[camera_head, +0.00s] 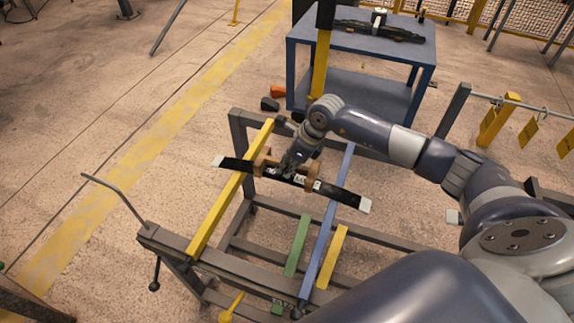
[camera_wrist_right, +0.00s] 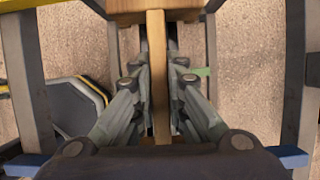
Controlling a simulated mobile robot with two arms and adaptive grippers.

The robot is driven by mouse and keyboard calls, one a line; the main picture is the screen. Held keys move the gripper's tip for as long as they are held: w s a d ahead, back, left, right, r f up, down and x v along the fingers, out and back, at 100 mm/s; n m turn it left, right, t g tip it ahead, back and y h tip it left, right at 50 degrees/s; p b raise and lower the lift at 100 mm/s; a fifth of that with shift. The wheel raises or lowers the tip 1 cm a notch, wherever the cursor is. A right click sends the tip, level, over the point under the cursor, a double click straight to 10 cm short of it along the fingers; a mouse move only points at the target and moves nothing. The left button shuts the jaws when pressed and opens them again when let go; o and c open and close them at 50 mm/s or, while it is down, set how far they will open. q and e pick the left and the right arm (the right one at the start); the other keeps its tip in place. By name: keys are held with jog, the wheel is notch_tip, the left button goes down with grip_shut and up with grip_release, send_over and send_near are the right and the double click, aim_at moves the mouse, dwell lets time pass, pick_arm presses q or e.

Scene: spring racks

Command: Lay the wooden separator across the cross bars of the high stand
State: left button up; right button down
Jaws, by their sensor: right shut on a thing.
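My right gripper (camera_head: 298,160) is shut on a wooden separator, whose narrow bar (camera_wrist_right: 157,70) runs between the fingers in the wrist view. Its wooden end blocks (camera_head: 313,184) show in the head view, and one block (camera_wrist_right: 155,10) is at the top of the wrist view. A long black strip with pale ends (camera_head: 345,198) lines up with the separator. How they are joined is hidden. Both are over a grey stand (camera_head: 170,238), crossing its yellow bar (camera_head: 225,205) and blue bar (camera_head: 328,225). I cannot tell whether they touch the bars. My left gripper is out of view.
Lower in the stand are a green bar (camera_head: 298,245) and a short yellow bar (camera_head: 333,258). A blue table (camera_head: 362,50) behind carries a dark part. A rail with yellow tags (camera_head: 528,132) is at the right. The floor at the left is largely clear.

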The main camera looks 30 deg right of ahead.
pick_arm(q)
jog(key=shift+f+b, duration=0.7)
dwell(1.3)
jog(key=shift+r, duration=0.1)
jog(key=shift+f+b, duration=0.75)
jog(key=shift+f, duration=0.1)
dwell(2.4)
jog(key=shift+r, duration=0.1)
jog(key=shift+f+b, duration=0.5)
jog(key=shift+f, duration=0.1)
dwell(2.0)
